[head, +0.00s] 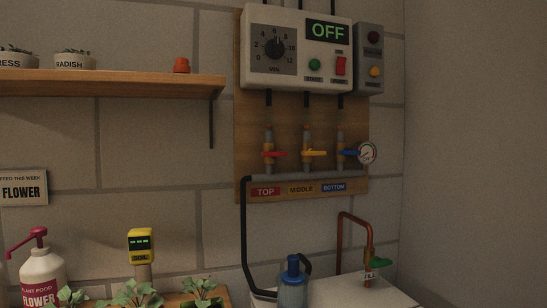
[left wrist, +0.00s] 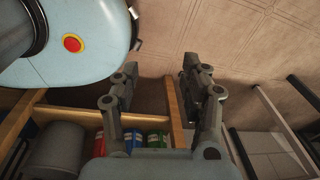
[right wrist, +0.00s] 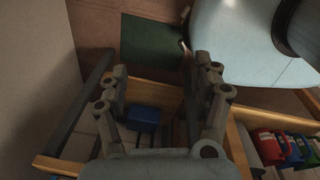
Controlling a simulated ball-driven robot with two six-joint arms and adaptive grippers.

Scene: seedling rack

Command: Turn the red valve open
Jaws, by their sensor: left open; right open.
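The red valve (head: 274,154) is on the leftmost of three vertical pipes on the wooden wall board. Its handle lies roughly crosswise to its pipe, and the red TOP label (head: 265,191) is below it. The yellow valve (head: 314,153) and the blue valve (head: 349,153) sit to its right, also with crosswise handles. My left gripper (left wrist: 160,76) shows in the left wrist view, open and empty. My right gripper (right wrist: 157,76) shows in the right wrist view, open and empty. Neither gripper is in the head view, and neither wrist view shows the valves.
A control box (head: 297,47) reading OFF hangs above the valves. A shelf (head: 110,84) with pots is at left. A plant food bottle (head: 41,275), seedlings and a blue-topped bottle (head: 292,287) stand below.

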